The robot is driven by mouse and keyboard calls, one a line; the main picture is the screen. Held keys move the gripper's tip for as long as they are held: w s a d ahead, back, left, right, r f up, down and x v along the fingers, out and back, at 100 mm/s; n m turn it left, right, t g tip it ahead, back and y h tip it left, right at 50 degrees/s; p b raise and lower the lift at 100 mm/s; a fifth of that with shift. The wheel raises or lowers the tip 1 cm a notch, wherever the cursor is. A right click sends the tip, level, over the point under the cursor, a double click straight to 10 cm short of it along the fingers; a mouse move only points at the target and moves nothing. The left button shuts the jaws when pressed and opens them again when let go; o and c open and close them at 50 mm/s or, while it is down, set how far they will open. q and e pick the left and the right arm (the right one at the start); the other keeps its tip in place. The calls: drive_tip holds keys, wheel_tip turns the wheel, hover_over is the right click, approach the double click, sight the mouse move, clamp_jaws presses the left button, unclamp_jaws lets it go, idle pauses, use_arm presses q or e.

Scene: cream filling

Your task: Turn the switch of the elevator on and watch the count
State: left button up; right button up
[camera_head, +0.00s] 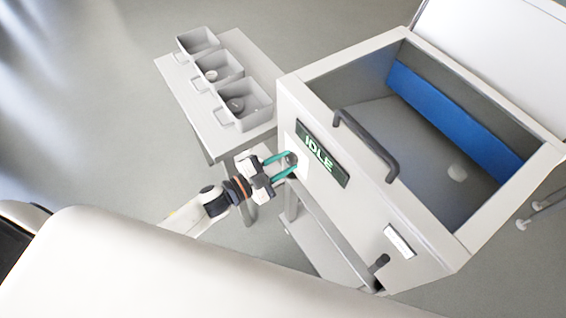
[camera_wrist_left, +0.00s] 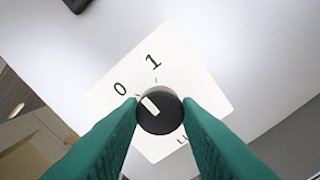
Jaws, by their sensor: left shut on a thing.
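The switch is a round black knob (camera_wrist_left: 160,112) with a white pointer mark, on a white plate (camera_wrist_left: 190,73) marked 0 and 1. In the left wrist view its pointer is turned toward the 0 side. My left gripper (camera_wrist_left: 160,115) has its green fingers shut on the knob, one on each side. In the head view my left gripper (camera_head: 284,164) reaches the front wall of the white elevator box (camera_head: 415,228). A dark display (camera_head: 322,154) beside the switch reads IDLE in pale letters. My right gripper is not in view.
A side table (camera_head: 176,78) at the left holds three grey bins (camera_head: 244,104). Open floor lies beyond it.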

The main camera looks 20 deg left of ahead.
use_arm(q)
drive_tip(key=m+b, duration=0.1)
drive_tip(key=m, duration=0.3)
drive_tip(key=shift+f, duration=0.1)
drive_tip(key=shift+m+b, duration=0.3)
drive_tip(key=shift+m, duration=0.9)
drive_tip(key=o, duration=1)
drive_tip(key=shift+c, duration=0.2)
drive_tip(key=shift+s+a, duration=0.1)
drive_tip(key=shift+s+a, duration=0.2)
drive_tip(key=shift+s, duration=0.1)
drive_tip(key=b+v, duration=0.3)
drive_tip(key=v, duration=0.8)
